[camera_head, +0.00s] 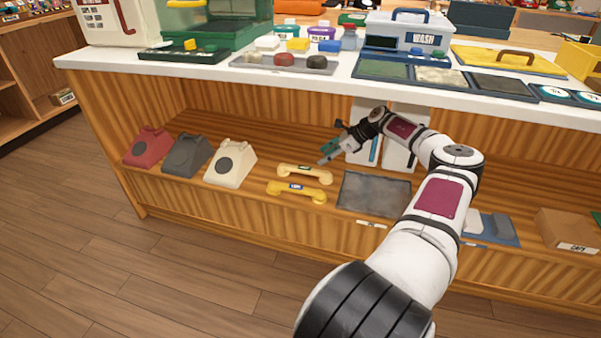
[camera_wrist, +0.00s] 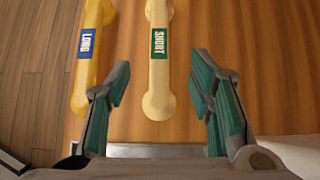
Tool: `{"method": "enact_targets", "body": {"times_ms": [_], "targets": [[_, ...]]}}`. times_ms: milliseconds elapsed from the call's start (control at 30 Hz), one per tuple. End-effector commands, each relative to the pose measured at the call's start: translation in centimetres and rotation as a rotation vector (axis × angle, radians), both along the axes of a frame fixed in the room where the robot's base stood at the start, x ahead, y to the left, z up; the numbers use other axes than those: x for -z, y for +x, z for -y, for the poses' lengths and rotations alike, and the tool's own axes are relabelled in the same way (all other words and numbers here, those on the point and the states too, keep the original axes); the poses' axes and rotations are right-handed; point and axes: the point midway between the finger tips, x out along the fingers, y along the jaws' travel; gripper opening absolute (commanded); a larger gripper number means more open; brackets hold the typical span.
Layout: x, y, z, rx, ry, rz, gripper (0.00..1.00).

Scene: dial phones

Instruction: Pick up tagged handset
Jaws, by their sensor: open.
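Two handsets lie side by side on the shelf under the counter. The cream one (camera_head: 305,173) has a green tag reading SHORT, and shows in the wrist view (camera_wrist: 158,85). In the wrist view the teal-padded fingers (camera_wrist: 162,75) are spread on either side of the cream handset's near end, without visible contact.
Red (camera_head: 148,146), grey (camera_head: 186,155) and cream (camera_head: 230,163) dial phones stand left on the shelf. A dark grey tray (camera_head: 373,194) lies right of the handsets. White upright boxes (camera_head: 369,148) stand behind my gripper. The white counter top (camera_head: 330,84) overhangs the shelf.

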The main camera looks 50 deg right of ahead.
Motion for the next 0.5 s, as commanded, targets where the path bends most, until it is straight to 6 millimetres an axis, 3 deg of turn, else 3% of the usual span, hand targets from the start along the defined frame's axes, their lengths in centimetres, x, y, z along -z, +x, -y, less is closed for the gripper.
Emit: {"method": "enact_targets", "body": {"times_ms": [200,500], "targets": [[3.3,2.8,-1.3,-0.003,0.001,-0.001,0.48],[4.6,4.1,-1.8,-0.001,-0.001,0.0,0.48]]}}
